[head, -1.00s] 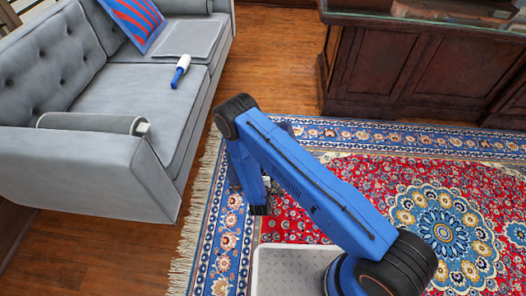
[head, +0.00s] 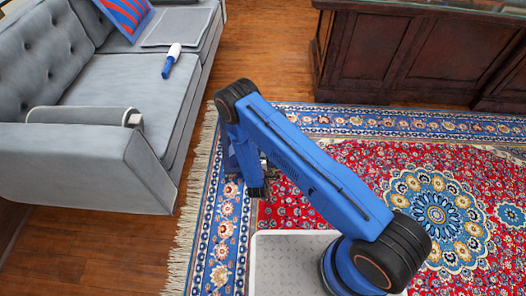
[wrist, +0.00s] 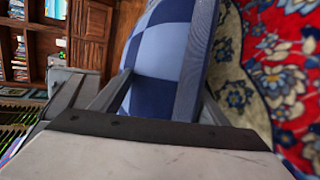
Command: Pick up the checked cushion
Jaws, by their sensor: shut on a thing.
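The checked cushion (wrist: 160,55), in light and dark blue squares, fills the middle of the wrist view. It stands on edge between the fingers of my gripper (wrist: 162,100), which is shut on it. In the head view, my blue arm reaches over the patterned rug; the gripper and most or all of the cushion are hidden behind the arm there.
A grey sofa (head: 125,85) stands at left, with a red and blue striped cushion (head: 125,14) and a blue and white roller (head: 171,60) on it. A dark wood counter (head: 400,60) stands at the back. The patterned rug (head: 440,215) is open at right.

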